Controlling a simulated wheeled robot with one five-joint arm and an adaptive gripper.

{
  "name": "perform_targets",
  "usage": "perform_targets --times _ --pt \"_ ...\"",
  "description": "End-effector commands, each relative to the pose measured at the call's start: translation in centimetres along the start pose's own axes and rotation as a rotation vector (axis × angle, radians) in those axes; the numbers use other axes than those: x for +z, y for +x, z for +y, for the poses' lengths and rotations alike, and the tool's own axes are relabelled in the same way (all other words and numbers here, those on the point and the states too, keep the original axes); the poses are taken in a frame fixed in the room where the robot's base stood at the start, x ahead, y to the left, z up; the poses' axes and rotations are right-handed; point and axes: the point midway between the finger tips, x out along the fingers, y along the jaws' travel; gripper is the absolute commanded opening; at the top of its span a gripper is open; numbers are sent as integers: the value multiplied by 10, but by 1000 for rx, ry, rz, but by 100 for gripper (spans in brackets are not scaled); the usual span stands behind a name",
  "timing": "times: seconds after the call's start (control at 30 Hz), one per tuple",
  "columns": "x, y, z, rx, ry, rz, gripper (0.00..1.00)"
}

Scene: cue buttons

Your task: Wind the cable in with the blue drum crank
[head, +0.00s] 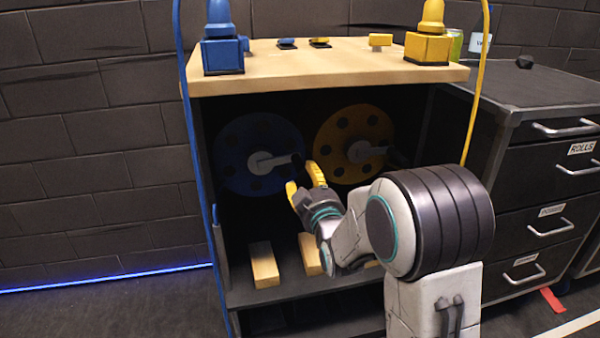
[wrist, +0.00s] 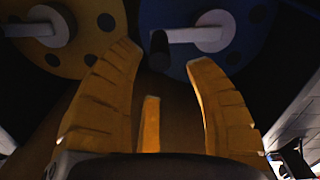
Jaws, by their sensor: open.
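The blue drum (head: 235,150) is inside the open cabinet, on the left. Its pale crank arm (head: 270,160) points right from the hub and ends in a dark handle (head: 298,160). My gripper (head: 303,179) has yellow fingers, spread open and empty, just below and in front of the handle. In the wrist view, the blue drum (wrist: 258,22) is on the right, and the dark handle (wrist: 159,50) shows between the tips of my open gripper (wrist: 164,57). I cannot tell whether a finger touches it. The blue cable (head: 189,125) runs down the cabinet's left side.
A yellow drum (head: 337,130) with its own crank (head: 365,151) sits close on the right. The wooden top (head: 330,58) carries blue and yellow fittings. Wooden blocks (head: 264,266) stand on the shelf below. A dark drawer unit (head: 535,100) is at right.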

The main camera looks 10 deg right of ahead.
Motion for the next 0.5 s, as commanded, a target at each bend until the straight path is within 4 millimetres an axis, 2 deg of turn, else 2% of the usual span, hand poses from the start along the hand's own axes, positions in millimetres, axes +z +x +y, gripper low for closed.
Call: perform_targets --times 0.3,0.5 --pt "1 37 0 0 0 -1 49" --pt "1 54 0 0 0 -2 49"
